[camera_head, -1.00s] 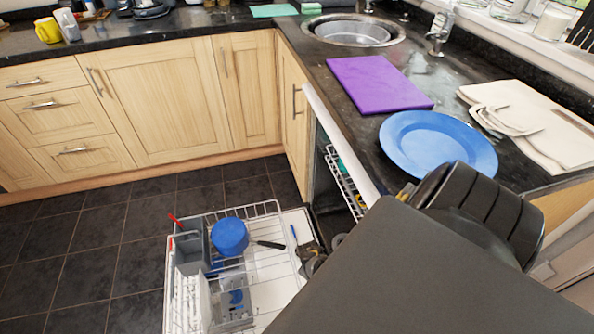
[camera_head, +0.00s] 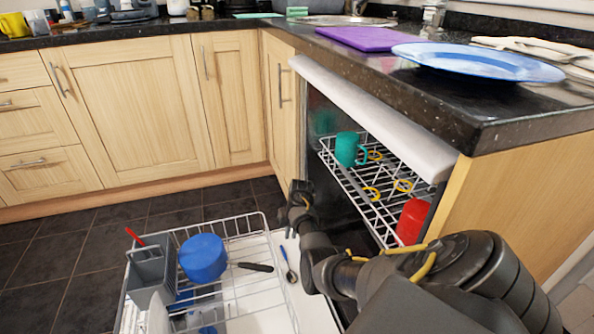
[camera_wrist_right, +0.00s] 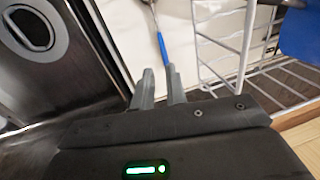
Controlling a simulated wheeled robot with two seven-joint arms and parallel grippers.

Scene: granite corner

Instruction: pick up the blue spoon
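The blue spoon (camera_head: 288,265) lies on the white inside of the open dishwasher door (camera_head: 318,311), to the right of the lower rack. In the right wrist view the spoon's blue handle (camera_wrist_right: 164,48) points toward my right gripper (camera_wrist_right: 160,84). The fingers are open with a narrow gap, and the handle's end shows just beyond the fingertips. Whether it reaches between them I cannot tell. In the head view the right gripper (camera_head: 300,190) hangs above and behind the spoon, beside the counter. My left gripper is not in view.
The lower rack (camera_head: 255,230) holds a blue cup (camera_head: 203,258), a grey cutlery basket (camera_head: 152,270) and a dark-handled utensil (camera_head: 255,267). The upper rack (camera_head: 365,190) holds a teal mug (camera_head: 346,149) and a red cup (camera_head: 411,222). A blue plate (camera_head: 478,62) lies on the counter above.

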